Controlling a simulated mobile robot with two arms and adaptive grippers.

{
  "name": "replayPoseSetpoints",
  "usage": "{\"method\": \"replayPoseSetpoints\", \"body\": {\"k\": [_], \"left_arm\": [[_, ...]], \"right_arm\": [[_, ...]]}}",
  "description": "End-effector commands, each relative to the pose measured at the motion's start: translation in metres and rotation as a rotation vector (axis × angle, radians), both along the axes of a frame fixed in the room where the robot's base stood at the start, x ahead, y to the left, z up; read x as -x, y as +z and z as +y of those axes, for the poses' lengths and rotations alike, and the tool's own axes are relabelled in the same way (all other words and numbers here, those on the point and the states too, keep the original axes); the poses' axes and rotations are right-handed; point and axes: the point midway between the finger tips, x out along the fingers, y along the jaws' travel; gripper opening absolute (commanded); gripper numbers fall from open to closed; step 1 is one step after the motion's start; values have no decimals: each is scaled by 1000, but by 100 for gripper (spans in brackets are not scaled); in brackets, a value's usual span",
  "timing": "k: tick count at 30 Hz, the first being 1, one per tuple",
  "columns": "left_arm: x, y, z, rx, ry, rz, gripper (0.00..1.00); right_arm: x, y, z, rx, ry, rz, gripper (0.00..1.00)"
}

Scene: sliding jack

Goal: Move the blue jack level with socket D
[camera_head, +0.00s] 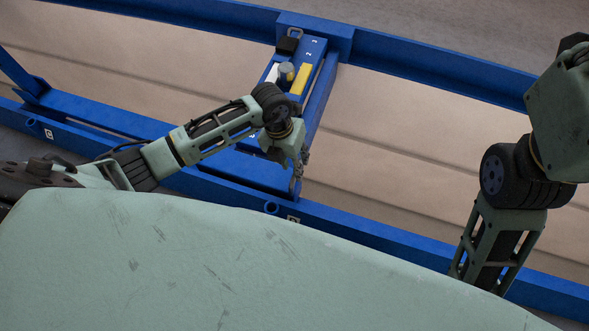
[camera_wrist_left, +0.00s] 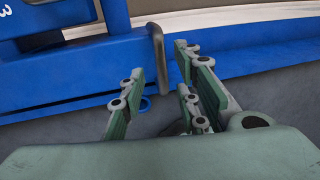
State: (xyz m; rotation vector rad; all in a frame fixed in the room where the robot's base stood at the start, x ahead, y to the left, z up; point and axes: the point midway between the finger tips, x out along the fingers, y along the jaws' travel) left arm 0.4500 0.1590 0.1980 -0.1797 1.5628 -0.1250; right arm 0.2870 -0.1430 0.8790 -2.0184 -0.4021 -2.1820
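The blue jack (camera_head: 322,92) lies across the two long blue rails, with a yellow block, a grey cylinder and number marks on top. My left gripper (camera_head: 299,168) is over its near end. In the left wrist view the jack (camera_wrist_left: 85,62) is at upper left, and a grey upright handle (camera_wrist_left: 156,50) shows between the fingertips of my left gripper (camera_wrist_left: 161,62). The fingers are open, one on each side; contact cannot be told. A socket ring (camera_head: 271,208) with a small label (camera_head: 292,219), too small to read surely, is on the near rail by the jack. My right gripper is hidden.
Another socket ring (camera_head: 31,122) with a label (camera_head: 49,134), perhaps C, is farther left on the near rail (camera_head: 375,240). The far rail (camera_head: 430,70) runs along the back. Between the rails, right of the jack, the beige floor is clear.

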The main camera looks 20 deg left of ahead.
Motion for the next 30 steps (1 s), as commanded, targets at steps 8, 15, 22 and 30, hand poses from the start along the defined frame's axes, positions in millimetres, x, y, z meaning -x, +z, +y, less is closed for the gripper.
{"method": "replayPoseSetpoints", "body": {"k": [8,15,22,30], "left_arm": [[0,-23,-5,2,-1,-1,30],[0,-23,-5,2,-1,-1,30],[0,-23,-5,2,-1,0,13],[0,-23,-5,1,-1,0,0]], "right_arm": [[8,5,1,4,-2,-43,30],[8,7,1,3,-3,-44,30],[8,7,1,3,-2,-44,30],[8,7,1,3,-2,-44,30]]}}
